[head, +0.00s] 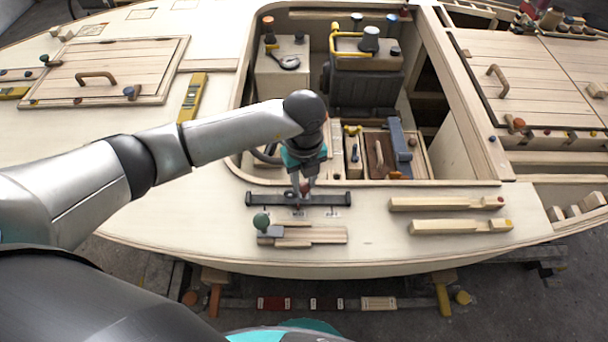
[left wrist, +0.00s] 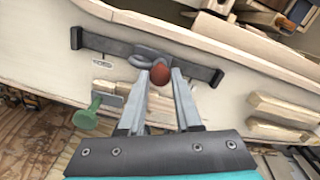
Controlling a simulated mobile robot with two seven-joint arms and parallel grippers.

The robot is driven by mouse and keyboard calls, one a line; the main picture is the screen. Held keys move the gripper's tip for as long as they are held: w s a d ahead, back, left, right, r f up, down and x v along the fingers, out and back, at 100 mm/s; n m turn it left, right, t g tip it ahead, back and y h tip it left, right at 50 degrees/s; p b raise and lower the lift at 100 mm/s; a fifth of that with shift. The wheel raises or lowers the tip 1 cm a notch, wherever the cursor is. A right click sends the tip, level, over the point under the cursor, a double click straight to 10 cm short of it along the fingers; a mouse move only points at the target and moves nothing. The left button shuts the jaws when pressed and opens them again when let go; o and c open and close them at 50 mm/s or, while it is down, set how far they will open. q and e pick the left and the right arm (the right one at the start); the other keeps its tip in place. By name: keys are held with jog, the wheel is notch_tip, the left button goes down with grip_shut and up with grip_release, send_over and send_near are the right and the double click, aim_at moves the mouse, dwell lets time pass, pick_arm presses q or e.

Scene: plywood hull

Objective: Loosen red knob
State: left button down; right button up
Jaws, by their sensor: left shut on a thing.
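The red knob (left wrist: 160,74) sits on a dark grey bar (head: 330,199) fixed along the near edge of the plywood deck. My left gripper (head: 301,188) reaches down over the middle of this bar. In the left wrist view, the fingertips of my left gripper (left wrist: 157,80) are on either side of the red knob and shut on it. In the head view the knob is mostly hidden by the fingers. A grey ring-like part (left wrist: 143,58) lies on the bar beside the knob. My right gripper is not in view.
A green knob (head: 261,221) stands on a wooden slide block just in front of the bar. Two wooden bars (head: 440,203) lie to the right on the deck. Behind is the open cockpit well with a black seat (head: 365,88).

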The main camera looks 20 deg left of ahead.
aim_at(303, 187)
pick_arm(q)
jog(key=n+p, duration=0.1)
jog(key=n, duration=0.1)
jog(key=n+p, duration=0.1)
jog(key=n, duration=0.1)
jog(key=shift+s+n+p, duration=0.2)
jog(key=shift+n+p, duration=0.1)
jog(key=shift+p, duration=0.05)
jog(key=shift+f+n+p, duration=0.15)
jog(key=shift+n+p, duration=0.95)
jog(key=shift+n, duration=0.8)
jog(key=shift+a, duration=0.1)
jog(key=c, duration=0.6)
grip_release()
jog(key=shift+w, duration=0.1)
notch_tip(303, 187, up, 15)
jog(key=p, duration=0.1)
jog(key=shift+r, duration=0.2)
